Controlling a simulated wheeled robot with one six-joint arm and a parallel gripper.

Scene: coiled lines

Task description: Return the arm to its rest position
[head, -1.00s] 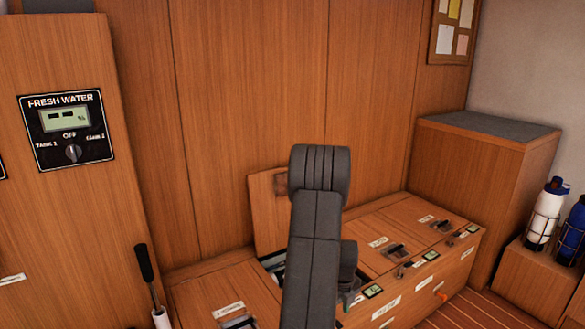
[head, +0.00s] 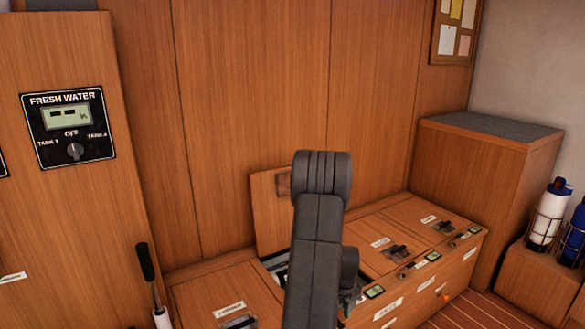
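My dark grey arm rises from the bottom centre of the head view, in front of a long wooden locker bench (head: 210,295). Its upper joint stands in front of the wooden wall. My gripper cannot be made out; the arm's own links hide the area around it, so its state does not show. Behind the arm, one locker lid (head: 268,215) stands raised against the wall, and the opening below it is partly hidden by the arm.
Closed lids with latches (head: 397,250) lie right of the arm. A tall wooden cabinet (head: 480,170) stands at the right, beside caged bottles (head: 547,212). A black-handled lever (head: 146,263) and a fresh water panel (head: 68,125) are at the left. The wall above the arm is clear.

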